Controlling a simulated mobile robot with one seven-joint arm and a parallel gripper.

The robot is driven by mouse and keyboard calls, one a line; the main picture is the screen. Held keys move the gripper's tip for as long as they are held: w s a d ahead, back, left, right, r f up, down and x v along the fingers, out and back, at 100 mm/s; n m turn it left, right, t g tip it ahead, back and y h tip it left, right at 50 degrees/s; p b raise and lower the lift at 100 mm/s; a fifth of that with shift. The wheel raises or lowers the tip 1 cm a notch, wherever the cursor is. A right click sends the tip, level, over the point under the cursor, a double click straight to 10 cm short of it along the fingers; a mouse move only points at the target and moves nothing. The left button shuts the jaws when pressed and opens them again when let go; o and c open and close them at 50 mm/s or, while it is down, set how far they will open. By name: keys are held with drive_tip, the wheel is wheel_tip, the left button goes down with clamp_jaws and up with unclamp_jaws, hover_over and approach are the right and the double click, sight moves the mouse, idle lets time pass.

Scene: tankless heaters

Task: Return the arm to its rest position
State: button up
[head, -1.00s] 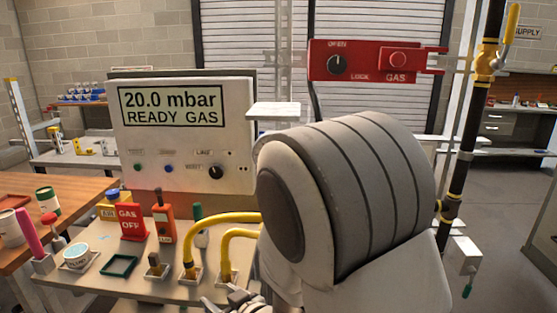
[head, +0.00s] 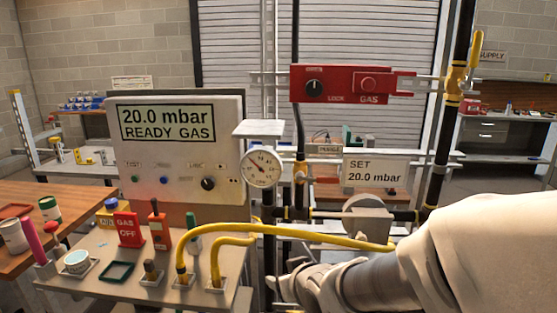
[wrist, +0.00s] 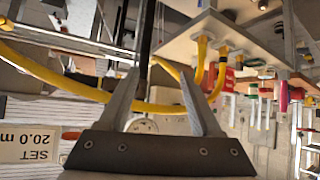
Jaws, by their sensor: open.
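My gripper (wrist: 162,100) is open in the wrist view, its two grey fingers spread apart with nothing held between them. A yellow hose (wrist: 150,106) passes behind the fingers there; I cannot tell how far off it is. In the head view my arm (head: 440,260) fills the lower right and reaches left, low in front of the pipework. The gripper end is at the bottom middle, and its fingers are not clear there.
A control panel (head: 180,190) reads 20.0 mbar, READY GAS. The tool shelf (head: 75,297) holds a red GAS OFF tag (head: 129,230) and several tools. The yellow hose (head: 320,233) runs to the pipework near the pressure gauge (head: 262,168). A red lock box (head: 340,85) hangs above.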

drive_tip(key=s+d+r+m+g+h+p, duration=0.1)
drive_tip(key=s+d+r+m+g+p, duration=0.1)
drive_tip(key=s+d+r, duration=0.4)
drive_tip(key=s+d+r+m+g+h+p, duration=0.2)
drive_tip(key=s+d+r, duration=0.4)
drive_tip(key=s, duration=0.7)
drive_tip(key=shift+d+r+p, duration=0.2)
drive_tip(key=shift+r+p, duration=0.1)
drive_tip(key=shift+r, duration=0.15)
